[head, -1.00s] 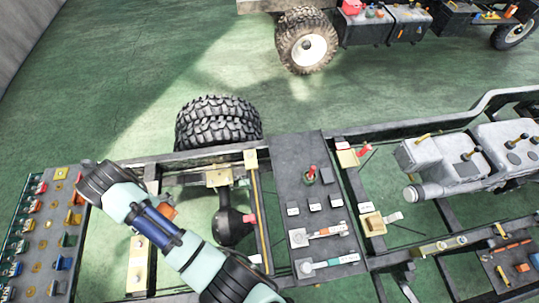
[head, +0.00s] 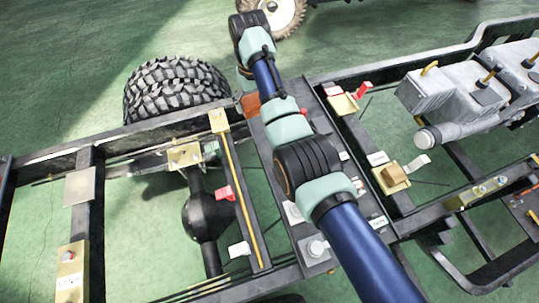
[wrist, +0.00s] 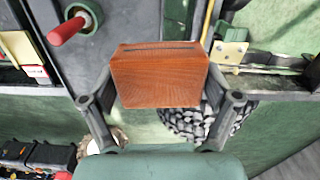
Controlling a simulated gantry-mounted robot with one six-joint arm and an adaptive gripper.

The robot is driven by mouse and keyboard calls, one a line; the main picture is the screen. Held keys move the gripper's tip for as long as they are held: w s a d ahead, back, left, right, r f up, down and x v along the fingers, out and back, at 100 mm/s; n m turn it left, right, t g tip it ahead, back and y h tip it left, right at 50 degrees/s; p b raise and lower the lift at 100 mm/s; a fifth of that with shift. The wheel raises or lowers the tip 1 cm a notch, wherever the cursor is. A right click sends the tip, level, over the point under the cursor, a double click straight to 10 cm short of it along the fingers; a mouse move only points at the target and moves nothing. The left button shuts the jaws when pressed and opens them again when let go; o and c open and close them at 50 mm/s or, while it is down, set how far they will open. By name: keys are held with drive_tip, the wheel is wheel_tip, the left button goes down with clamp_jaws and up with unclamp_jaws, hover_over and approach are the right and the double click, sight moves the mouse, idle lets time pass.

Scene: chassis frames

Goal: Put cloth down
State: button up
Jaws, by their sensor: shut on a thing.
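The cloth (wrist: 160,78) shows as an orange-brown folded block in the wrist view. My gripper (wrist: 161,92) is shut on it, with one finger at each side. In the head view a corner of the cloth (head: 251,105) shows at the left edge of the dark flat plate (head: 262,133). My arm hides most of the gripper there. In the wrist view the cloth appears over or near the plate's edge; I cannot tell whether it touches the plate.
A red-handled tool (wrist: 68,28) stands on the plate close to the cloth. A black tyre (head: 175,90) lies beyond the frame rail. Brass brackets (head: 185,156) and red-tagged parts (head: 225,193) sit on the chassis at left. Grey engine parts (head: 445,95) stand at right.

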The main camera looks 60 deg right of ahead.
drive_tip(key=s+d+f+m+b, duration=0.1)
drive_tip(key=s+d+f+b, duration=0.1)
drive_tip(key=s+d+f, duration=0.15)
wheel_tip(320, 180, down, 19)
drive_tip(key=b, duration=0.8)
drive_tip(key=shift+d, duration=0.1)
drive_tip(key=shift+w, duration=0.1)
drive_tip(key=shift+f, duration=0.15)
drive_tip(key=o, duration=0.8)
drive_tip(key=shift+c, duration=0.2)
